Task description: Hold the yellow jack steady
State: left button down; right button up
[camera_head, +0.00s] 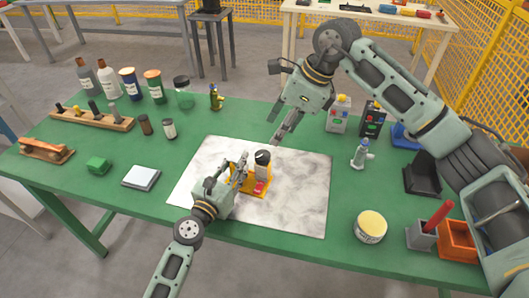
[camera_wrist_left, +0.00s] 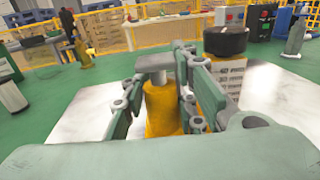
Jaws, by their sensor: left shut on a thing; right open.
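The yellow jack (camera_head: 251,184) stands on the white marbled board (camera_head: 310,200) on the green table. My left gripper (camera_head: 238,172) is shut on the jack from the left. In the left wrist view the jack's yellow body (camera_wrist_left: 160,108) is between the fingers, under a grey top piece. A red part (camera_head: 259,187) is at the jack's front. My right gripper (camera_head: 280,136) is open and empty, above the board's back edge.
Bottles and jars (camera_head: 131,84) stand at the back left, near a wooden rack (camera_head: 92,120). The board's right part is clear.

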aim_at(262, 156)
jog(key=x, duration=1)
jog(key=shift+a+f, duration=0.1)
jog(key=shift+f, duration=0.2)
jog(key=shift+c, duration=0.5)
jog(key=c, duration=0.9)
